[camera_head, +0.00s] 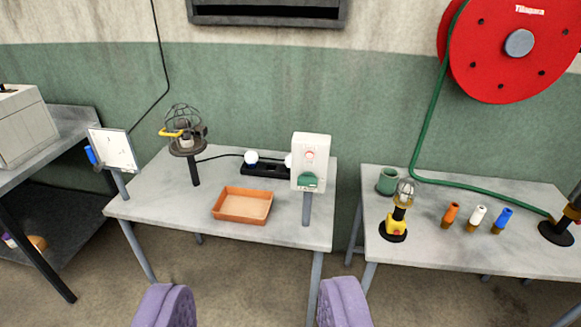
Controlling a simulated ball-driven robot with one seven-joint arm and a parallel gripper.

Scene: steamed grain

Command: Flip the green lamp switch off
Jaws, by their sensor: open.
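A white box (311,152) stands on a grey post at the right front of the middle table. A green switch (307,180) is on the lower part of its face, with a small red round mark above it. Whether the switch is on or off is too small to tell. My gripper (254,300) shows as two purple fingers at the bottom edge. They are wide apart with nothing between them, in front of and below the middle table, clear of the switch. A caged lamp (184,128) with a yellow handle stands at the left of that table.
An orange tray (217,214) and a black power strip (263,170) lie on the middle table (160,212). The right table (460,254) holds a green mug (387,181), a lamp with a yellow base (397,228) and several small coloured cylinders. A panel on a post (117,150) stands left.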

